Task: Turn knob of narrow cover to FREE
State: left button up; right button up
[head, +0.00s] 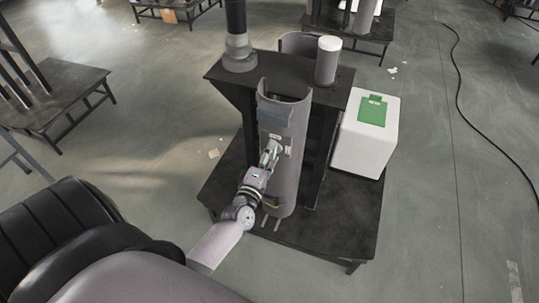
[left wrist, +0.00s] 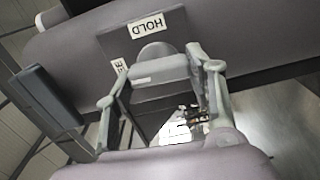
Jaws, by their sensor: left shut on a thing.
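The narrow cover (head: 285,185) is a tall grey curved shell standing upright on the front of the column in the head view. My left gripper (head: 271,150) reaches its upper front. In the left wrist view my left gripper (left wrist: 160,78) is shut on a grey knob (left wrist: 156,58), one finger on each side. The knob has a short white mark on it. A white HOLD label (left wrist: 149,26) lies just above the knob. A second label (left wrist: 119,66), partly hidden behind the left finger, sits to its left. My right gripper is not in view.
The column stands on a dark low table (head: 345,225). A white box with a green panel (head: 372,111) stands to its right. A white-topped cylinder (head: 327,62) and a dark post (head: 239,50) rise from the top plate. A black cable lies on the floor at right.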

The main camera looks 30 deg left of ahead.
pick_arm(q)
jog(key=shift+n, duration=0.5)
jog(key=o, duration=1.2)
jog(key=shift+c, duration=0.2)
jog(key=v, duration=1.2)
jog(key=shift+f, duration=0.1)
